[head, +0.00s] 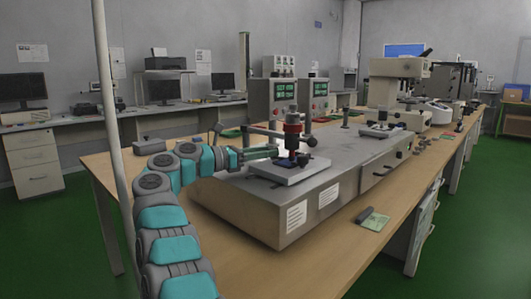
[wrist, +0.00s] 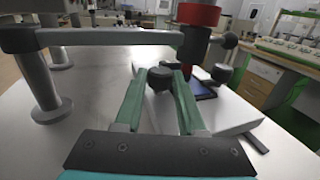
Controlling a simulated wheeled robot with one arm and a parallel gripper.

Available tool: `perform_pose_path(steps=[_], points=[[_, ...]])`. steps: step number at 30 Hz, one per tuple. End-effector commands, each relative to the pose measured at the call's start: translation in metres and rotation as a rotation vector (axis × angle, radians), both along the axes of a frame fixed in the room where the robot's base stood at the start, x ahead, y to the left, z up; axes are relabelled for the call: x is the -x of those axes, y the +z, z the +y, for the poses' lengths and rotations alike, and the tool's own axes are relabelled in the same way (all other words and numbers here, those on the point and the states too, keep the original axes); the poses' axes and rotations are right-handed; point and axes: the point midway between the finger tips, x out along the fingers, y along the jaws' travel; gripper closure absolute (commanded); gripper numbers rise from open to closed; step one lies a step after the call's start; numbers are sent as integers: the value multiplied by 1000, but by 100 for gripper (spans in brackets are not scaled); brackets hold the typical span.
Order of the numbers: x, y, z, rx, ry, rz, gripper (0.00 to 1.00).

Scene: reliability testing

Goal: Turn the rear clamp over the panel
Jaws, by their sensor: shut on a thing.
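My gripper (head: 275,152) reaches in from the left over the grey machine bed, beside the pale plate (head: 290,174). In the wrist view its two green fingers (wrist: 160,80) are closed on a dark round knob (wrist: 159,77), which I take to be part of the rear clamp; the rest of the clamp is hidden. The dark blue panel (wrist: 202,90) lies on the plate just beyond the right finger. It is partly covered by the fingers and by the column with the red collar (wrist: 198,14), which stands over it.
A horizontal bar (wrist: 110,37) on a grey post (wrist: 38,85) crosses in front of the fingers, joining the column. A dark ball-ended lever (wrist: 222,72) sits close to the right fingertip.

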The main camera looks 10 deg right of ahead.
Motion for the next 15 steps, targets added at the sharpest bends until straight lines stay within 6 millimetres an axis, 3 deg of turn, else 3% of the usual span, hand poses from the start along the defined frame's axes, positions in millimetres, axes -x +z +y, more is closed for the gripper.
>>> perform_pose_path(steps=[1,9,15], points=[[0,1,1,2,3,-2,59],[0,0,0,1,1,0,31],[0,0,0,0,1,0,31]])
